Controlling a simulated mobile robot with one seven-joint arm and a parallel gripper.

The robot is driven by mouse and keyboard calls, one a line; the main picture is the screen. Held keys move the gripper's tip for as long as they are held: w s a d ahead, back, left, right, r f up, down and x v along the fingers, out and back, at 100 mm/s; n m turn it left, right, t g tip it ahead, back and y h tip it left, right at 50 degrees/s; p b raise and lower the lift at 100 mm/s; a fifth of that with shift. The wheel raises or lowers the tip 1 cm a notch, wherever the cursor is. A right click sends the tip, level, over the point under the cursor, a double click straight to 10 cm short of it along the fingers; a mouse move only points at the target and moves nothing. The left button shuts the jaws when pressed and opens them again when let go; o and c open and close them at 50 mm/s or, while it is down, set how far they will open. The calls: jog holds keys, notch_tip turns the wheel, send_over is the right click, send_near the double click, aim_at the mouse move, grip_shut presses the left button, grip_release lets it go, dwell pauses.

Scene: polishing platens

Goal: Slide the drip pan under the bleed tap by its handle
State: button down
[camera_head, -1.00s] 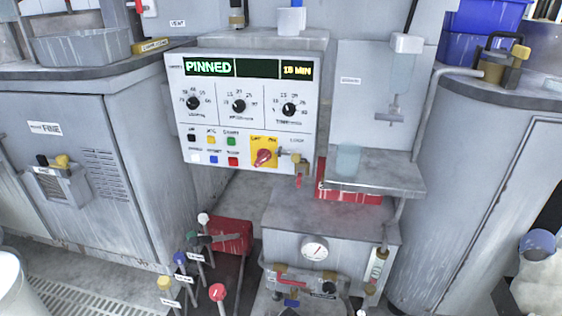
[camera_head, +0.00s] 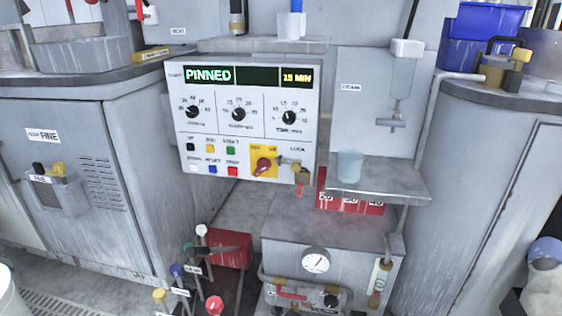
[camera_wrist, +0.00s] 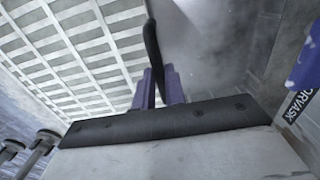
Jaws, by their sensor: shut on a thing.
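In the wrist view my gripper (camera_wrist: 158,84) shows as two purple fingers beyond a dark crossbar. They are shut on a narrow dark bar (camera_wrist: 152,48) standing between them. The bar looks like a handle, but I cannot confirm from its shape that it belongs to the drip pan. The pan itself cannot be made out in either view. In the head view a red-handled valve (camera_head: 291,293) sits low on the front of the grey centre unit; I cannot tell whether it is the bleed tap. My gripper is not seen in the head view.
A slatted floor grating (camera_wrist: 75,45) fills the wrist view's upper left. A blue labelled container (camera_wrist: 305,72) is at its right edge. In the head view, coloured-knob levers (camera_head: 202,231) stand left of the gauge (camera_head: 315,260), and grey cabinets (camera_head: 80,200) flank the centre unit.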

jog(key=shift+w, duration=0.15)
jog(key=shift+w+d+f+b, duration=0.1)
jog(key=shift+w+d+b, duration=0.05)
jog(key=shift+w+b, duration=0.5)
jog(key=shift+w+d+f+b, duration=0.1)
jog(key=shift+w+d+b, duration=0.05)
jog(key=shift+w+b, duration=0.4)
jog(key=shift+w+d+r+b, duration=0.1)
jog(key=shift+w+r+b, duration=0.1)
jog(key=shift+w+b, duration=0.15)
jog(key=c, duration=1.4)
grip_release()
jog(key=shift+o, duration=0.2)
jog(key=shift+s, duration=0.1)
